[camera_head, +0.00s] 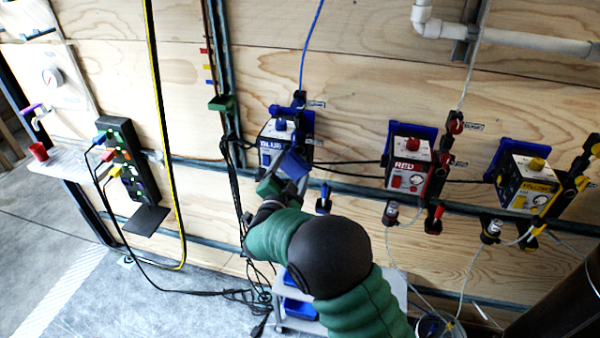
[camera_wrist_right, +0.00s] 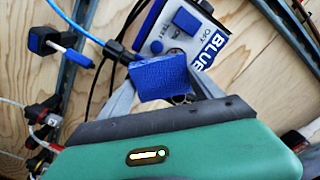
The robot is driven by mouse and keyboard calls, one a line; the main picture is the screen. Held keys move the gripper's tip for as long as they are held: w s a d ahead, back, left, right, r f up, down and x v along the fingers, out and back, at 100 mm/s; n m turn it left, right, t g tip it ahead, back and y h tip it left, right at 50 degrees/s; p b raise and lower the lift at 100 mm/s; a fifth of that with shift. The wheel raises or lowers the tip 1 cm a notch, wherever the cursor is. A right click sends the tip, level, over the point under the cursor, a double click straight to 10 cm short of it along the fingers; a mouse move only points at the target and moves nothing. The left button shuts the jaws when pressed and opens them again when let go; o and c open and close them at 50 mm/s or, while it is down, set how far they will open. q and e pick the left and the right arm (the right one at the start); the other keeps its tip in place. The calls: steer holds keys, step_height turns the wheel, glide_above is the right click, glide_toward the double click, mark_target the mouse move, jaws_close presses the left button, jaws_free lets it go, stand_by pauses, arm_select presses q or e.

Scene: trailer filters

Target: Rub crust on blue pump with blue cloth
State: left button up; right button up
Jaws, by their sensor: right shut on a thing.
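The blue pump (camera_head: 274,140), a white box with blue trim and a BLUE label, is mounted on the wooden wall. In the right wrist view the pump (camera_wrist_right: 207,22) fills the upper middle. My right gripper (camera_head: 288,176) is shut on the blue cloth (camera_head: 293,163), a small blue pad, in front of the pump's lower right. In the right wrist view the cloth (camera_wrist_right: 160,77) sits between the grey fingers and overlaps the pump's face. I cannot tell whether it touches. I cannot make out any crust; the cloth hides part of the face. My left gripper is not in view.
The red pump (camera_head: 408,170) and the yellow pump (camera_head: 530,186) hang to the right. A power strip (camera_head: 126,160) with cables is at the left. Cables and a rail run around the pumps. A cart with blue trays (camera_head: 300,308) stands below.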

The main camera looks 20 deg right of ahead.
steer(key=shift+w+a, duration=0.15)
steer(key=shift+w, duration=0.05)
steer(key=shift+s+a, duration=0.15)
steer(key=shift+s, duration=0.05)
steer(key=v, duration=0.5)
steer(key=shift+s+a+f, duration=0.1)
steer(key=shift+s, duration=0.1)
